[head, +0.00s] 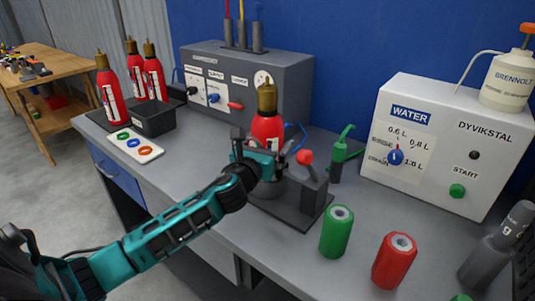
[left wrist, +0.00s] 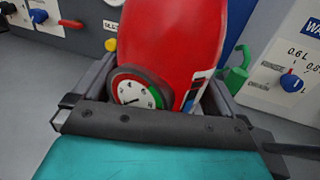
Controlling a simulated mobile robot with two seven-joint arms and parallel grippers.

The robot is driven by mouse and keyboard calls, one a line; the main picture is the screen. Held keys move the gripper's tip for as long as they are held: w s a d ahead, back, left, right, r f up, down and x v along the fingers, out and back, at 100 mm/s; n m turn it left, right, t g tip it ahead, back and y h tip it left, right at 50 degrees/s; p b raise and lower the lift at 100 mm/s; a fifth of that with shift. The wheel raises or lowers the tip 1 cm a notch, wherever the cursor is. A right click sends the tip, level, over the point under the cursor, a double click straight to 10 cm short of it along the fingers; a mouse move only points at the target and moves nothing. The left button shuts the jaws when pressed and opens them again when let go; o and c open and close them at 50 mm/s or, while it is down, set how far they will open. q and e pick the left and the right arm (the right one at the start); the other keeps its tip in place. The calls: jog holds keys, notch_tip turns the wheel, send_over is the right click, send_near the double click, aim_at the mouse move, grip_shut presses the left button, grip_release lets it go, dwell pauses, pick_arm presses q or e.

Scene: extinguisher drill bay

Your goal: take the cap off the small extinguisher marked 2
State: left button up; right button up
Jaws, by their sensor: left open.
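A red extinguisher (head: 267,127) with a brass-coloured cap (head: 267,96) stands upright in a dark holder (head: 312,192) on the bench. In the left wrist view its red body (left wrist: 185,35) and round gauge (left wrist: 136,93) fill the middle. I cannot see a number on it. My left gripper (head: 264,154) is open around the body, below the cap, one finger on each side. Whether the fingers touch it I cannot tell. Several similar extinguishers (head: 110,92) with brass-coloured tops stand at the back left; their numbers are not readable. My right gripper is out of view.
A grey control box (head: 295,72) stands behind the extinguisher, and a white water unit (head: 440,145) to the right. A green cylinder (head: 336,234) and red cylinder (head: 393,264) stand in front. A black bin (head: 153,121) and a white tray with coloured rings (head: 153,153) lie left.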

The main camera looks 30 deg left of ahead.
pick_arm(q)
jog(key=shift+c, duration=0.2)
jog(key=c, duration=1.8)
jog(key=shift+w+r, duration=0.1)
jog(key=shift+r, duration=0.3)
